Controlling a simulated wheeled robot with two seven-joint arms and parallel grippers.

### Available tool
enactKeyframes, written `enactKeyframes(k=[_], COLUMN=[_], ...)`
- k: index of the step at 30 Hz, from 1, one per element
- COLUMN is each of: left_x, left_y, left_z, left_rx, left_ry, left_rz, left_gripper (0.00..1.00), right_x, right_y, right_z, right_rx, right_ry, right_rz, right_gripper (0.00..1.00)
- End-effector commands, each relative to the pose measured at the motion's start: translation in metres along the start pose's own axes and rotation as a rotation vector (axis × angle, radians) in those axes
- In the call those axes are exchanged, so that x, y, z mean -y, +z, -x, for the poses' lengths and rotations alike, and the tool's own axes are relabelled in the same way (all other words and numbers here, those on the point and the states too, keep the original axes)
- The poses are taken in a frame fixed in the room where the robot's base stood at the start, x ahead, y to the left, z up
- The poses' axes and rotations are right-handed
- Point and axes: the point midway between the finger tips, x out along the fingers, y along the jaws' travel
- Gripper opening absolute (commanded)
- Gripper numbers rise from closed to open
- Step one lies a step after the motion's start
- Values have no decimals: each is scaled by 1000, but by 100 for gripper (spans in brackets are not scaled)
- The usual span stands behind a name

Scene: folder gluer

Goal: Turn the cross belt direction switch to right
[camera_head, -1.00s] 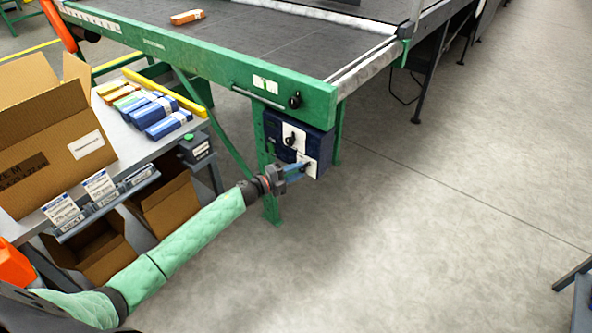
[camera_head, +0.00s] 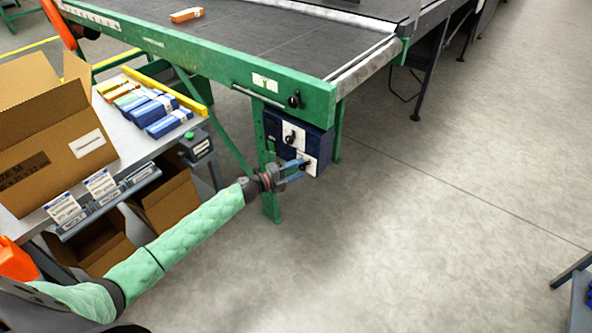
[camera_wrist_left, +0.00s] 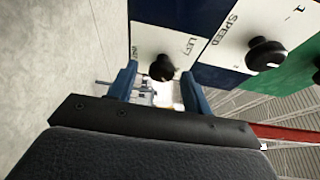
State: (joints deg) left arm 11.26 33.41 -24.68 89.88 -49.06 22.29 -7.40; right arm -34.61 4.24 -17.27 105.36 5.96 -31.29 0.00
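The direction switch is a black knob (camera_wrist_left: 162,68) on a white plate marked LEFT (camera_wrist_left: 185,48), on the lower part of a dark blue control box (camera_head: 325,147). My left gripper (camera_wrist_left: 158,88) is at this plate, its blue fingers apart on either side of the knob with gaps showing. In the head view the left gripper (camera_head: 302,167) partly covers the lower plate, and the knob's pointing direction is unclear. My right gripper is not in view.
A second knob (camera_wrist_left: 265,53), marked SPEED, sits on the plate above. Another black knob (camera_head: 294,100) is on the green conveyor frame (camera_head: 215,73). A table with an open carton (camera_head: 50,130) and blue boxes stands left.

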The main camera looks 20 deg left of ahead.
Motion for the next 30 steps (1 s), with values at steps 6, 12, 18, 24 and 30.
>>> enactKeyframes(k=[6,12,18,24,30], left_x=[0,0,-1,0,0], left_y=[1,1,0,0,0], left_z=[2,22,52,72,78], left_rx=[1,1,1,0,0], left_ry=[0,1,2,0,0], left_rz=[0,-1,0,0,0], left_gripper=[50,50,50,50,50], right_x=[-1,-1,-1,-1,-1], right_y=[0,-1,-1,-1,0], right_z=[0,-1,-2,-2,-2], right_rx=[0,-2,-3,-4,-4], right_ry=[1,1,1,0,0], right_rz=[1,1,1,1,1], right_gripper=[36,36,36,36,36])
